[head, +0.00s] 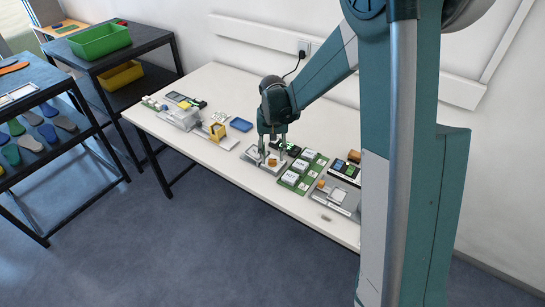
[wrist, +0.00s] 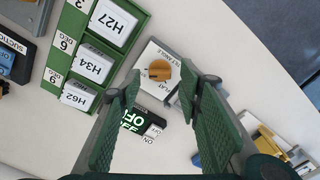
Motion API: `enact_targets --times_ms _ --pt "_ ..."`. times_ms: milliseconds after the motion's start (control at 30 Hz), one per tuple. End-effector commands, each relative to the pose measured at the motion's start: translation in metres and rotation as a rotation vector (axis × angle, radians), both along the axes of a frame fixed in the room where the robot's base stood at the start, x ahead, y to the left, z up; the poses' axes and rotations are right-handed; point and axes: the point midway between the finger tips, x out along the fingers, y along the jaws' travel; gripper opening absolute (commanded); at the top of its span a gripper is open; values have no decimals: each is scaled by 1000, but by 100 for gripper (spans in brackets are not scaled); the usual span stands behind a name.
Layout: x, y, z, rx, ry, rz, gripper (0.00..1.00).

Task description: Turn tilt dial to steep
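The tilt dial (wrist: 160,69) is a round orange-brown knob on a pale plate (wrist: 147,57) lettered "TILT ANGLE", with "FLAT" partly readable near one edge. A dark mark crosses the knob; which setting it points to is too small to tell. The "steep" mark is not readable. In the head view the dial (head: 272,162) shows on its plate near the table's front. My gripper (head: 270,153) is over the plate, pointing down. In the wrist view my gripper (wrist: 160,82) is open, its green fingers apart with the knob visible between and beyond the tips. No contact is visible.
A yellow-fronted fixture (head: 217,130) and blue tray (head: 241,124) stand to the left.

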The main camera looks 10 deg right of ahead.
Motion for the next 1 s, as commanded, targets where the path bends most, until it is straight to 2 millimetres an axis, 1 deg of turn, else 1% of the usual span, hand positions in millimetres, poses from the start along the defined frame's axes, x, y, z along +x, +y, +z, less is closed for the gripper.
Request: enact_targets --times_ms 600,800,1000 --pt "-1 0 85 0 0 0 35" --pt "0 0 101 0 0 0 35" --pt "0 0 105 0 0 0 35"
